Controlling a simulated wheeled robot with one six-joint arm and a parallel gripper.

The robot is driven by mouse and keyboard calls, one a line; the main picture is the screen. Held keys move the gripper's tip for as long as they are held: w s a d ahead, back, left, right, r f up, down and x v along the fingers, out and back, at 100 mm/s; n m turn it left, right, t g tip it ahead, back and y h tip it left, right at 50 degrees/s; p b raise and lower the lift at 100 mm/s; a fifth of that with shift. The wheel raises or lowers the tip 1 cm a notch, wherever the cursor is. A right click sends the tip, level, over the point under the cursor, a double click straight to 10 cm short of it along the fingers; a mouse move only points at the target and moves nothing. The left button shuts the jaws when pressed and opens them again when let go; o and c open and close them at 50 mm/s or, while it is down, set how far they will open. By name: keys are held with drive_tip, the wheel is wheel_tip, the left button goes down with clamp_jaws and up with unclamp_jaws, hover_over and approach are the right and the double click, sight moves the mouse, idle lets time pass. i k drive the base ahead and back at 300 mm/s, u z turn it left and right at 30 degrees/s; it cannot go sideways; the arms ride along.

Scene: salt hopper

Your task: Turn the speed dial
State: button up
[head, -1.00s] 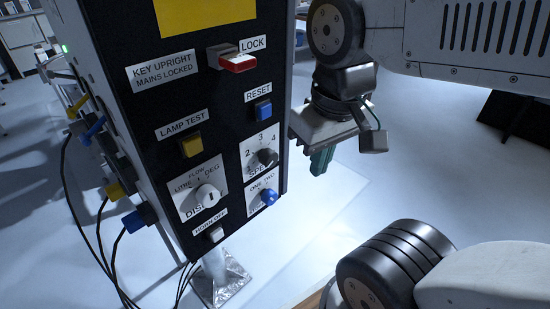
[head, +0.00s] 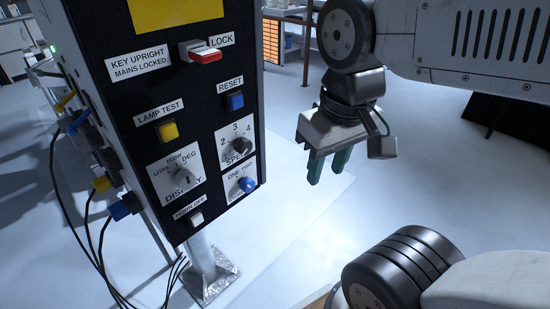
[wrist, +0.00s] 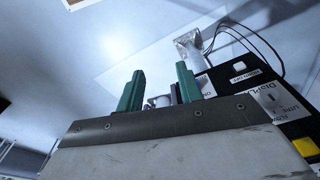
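The speed dial (head: 241,147) is a dark knob with a grey face on a white plate marked with numbers; 2, 3 and 4 can be read. It sits on the right side of the black panel (head: 205,130), below the blue reset button. I cannot tell which number it points at. My gripper (head: 327,172) is in free air to the right of the panel, apart from it, with its green fingers pointing down. In the wrist view the two fingers (wrist: 159,90) stand apart with nothing clearly held. The speed dial cannot be made out there.
Near the dial are the reset button (head: 235,101), the yellow lamp test button (head: 168,131), the display dial (head: 183,178), a blue knob (head: 247,185) and a red key (head: 206,56). Cables (head: 90,235) hang at the left. Open floor lies right of the panel.

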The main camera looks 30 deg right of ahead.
sight(243, 146)
drive_tip(key=z, duration=0.5)
drive_tip(key=k, duration=0.75)
drive_tip(key=z, duration=0.6)
